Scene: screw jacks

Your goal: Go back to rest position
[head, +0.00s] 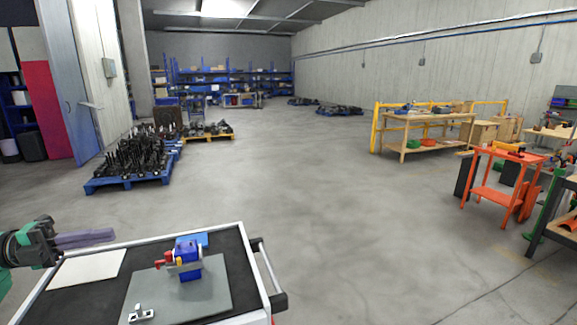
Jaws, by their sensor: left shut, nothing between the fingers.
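My left gripper (112,236) comes in from the left edge and sits above the cart's back left part. Its fingers are closed together with nothing between them. It is apart from everything on the cart. A blue screw jack (187,260) with red parts on its left side stands on a grey plate (215,292) on the cart, to the right of the gripper. A small metal bracket-like part (139,314) lies at the front of the plate. My right gripper is out of view.
The cart (235,252) has a black top, a light rim and a handle at the right. A white sheet (88,269) lies on its left, and a blue piece (196,239) lies behind the jack. Blue pallets (130,180), a wooden workbench (425,122) and an orange cart (498,195) stand farther off. Open floor lies between.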

